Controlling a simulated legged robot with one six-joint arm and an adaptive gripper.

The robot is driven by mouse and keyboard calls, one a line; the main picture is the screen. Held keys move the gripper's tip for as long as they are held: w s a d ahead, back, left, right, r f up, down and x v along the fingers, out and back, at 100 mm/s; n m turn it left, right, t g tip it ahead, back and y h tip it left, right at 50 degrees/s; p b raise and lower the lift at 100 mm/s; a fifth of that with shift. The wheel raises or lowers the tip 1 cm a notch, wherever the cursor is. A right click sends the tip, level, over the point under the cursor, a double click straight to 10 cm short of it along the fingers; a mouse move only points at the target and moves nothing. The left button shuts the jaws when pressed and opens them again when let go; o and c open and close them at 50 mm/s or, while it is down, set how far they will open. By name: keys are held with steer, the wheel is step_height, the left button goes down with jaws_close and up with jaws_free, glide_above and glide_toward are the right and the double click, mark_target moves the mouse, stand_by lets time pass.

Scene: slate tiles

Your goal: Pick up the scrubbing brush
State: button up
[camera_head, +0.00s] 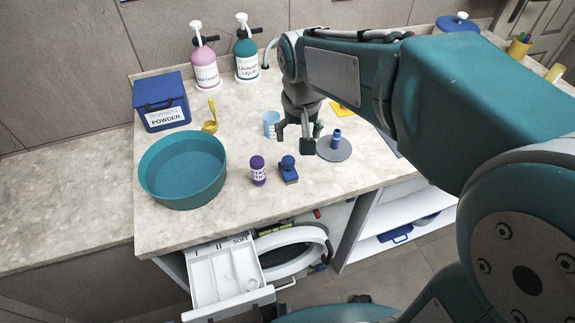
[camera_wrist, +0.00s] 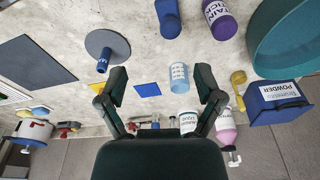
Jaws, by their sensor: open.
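The scrubbing brush (camera_head: 289,174) appears to be the dark blue block with a rounded knob on the stone counter near its front edge. It also shows in the wrist view (camera_wrist: 168,18) at the top edge, partly cut off. My gripper (camera_head: 296,136) is open and empty above the counter, behind the brush in the head view. In the wrist view my gripper (camera_wrist: 158,86) has its fingers spread wide, with the brush beyond them. Nothing touches the brush.
A purple stain bottle (camera_head: 258,170) stands left of the brush. A teal basin (camera_head: 183,190) is further left. A light blue cup (camera_head: 270,122) is close beside my gripper. A grey disc (camera_head: 338,155) with a blue item is right. An open detergent drawer (camera_head: 225,283) juts out below.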

mark_target(288, 159)
steer(key=shift+w+a+f, duration=0.65)
steer(key=shift+w+a, duration=0.05)
steer(key=shift+a, duration=0.15)
steer(key=f, duration=0.3)
steer(key=w+f, duration=0.1)
steer(key=f, duration=0.6)
steer(key=shift+w+a+f, duration=0.1)
steer(key=shift+w+f, duration=0.1)
steer(key=shift+f, duration=0.1)
jaws_close()
